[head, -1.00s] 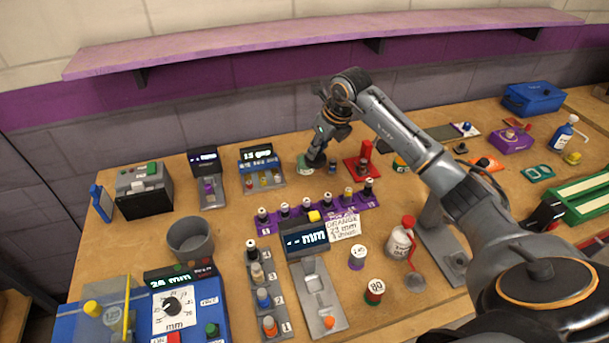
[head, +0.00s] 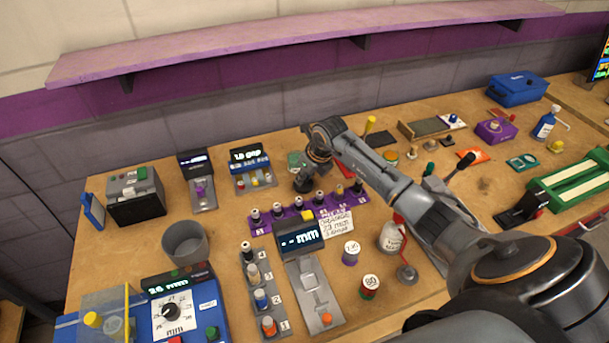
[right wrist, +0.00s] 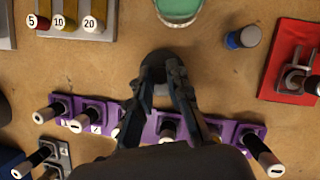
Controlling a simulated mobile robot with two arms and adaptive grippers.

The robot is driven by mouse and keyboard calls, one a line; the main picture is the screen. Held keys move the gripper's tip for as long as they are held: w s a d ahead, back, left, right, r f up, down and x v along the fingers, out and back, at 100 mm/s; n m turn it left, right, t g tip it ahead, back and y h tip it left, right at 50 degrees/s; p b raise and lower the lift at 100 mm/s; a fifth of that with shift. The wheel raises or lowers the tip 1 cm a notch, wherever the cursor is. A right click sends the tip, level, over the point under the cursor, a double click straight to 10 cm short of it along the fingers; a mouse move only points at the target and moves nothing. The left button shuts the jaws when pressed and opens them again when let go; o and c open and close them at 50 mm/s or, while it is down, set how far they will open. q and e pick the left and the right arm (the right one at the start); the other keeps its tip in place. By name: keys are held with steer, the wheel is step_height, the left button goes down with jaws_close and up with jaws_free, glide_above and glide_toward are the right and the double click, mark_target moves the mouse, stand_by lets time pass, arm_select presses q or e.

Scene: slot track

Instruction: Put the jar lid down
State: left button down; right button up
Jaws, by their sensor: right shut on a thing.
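My right gripper (head: 303,185) is low over the bench, just behind the purple slot track (head: 292,220). In the right wrist view its fingers (right wrist: 163,82) are shut on a dark grey round piece (right wrist: 158,60), which looks like the jar lid. The lid is at the fingertips, over or on bare wood; I cannot tell whether it touches the bench. In the head view the gripper hides the lid. A round green-rimmed thing, perhaps the jar (right wrist: 180,10), is beyond the fingertips. My left gripper is not in view.
A display unit (head: 252,172) with several small pegs is to the left. Bare wood lies between them and the track.

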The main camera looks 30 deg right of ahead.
steer(key=shift+f, duration=0.25)
steer(key=o, duration=0.7)
steer(key=shift+r, duration=0.1)
steer(key=shift+o, duration=0.6)
steer(key=shift+r, duration=0.25)
steer(key=shift+s+r, duration=0.1)
steer(key=shift+r, duration=0.25)
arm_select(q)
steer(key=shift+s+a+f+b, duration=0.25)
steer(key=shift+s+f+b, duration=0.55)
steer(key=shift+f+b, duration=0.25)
arm_select(e)
steer(key=v, duration=1.1)
steer(key=shift+r, duration=0.1)
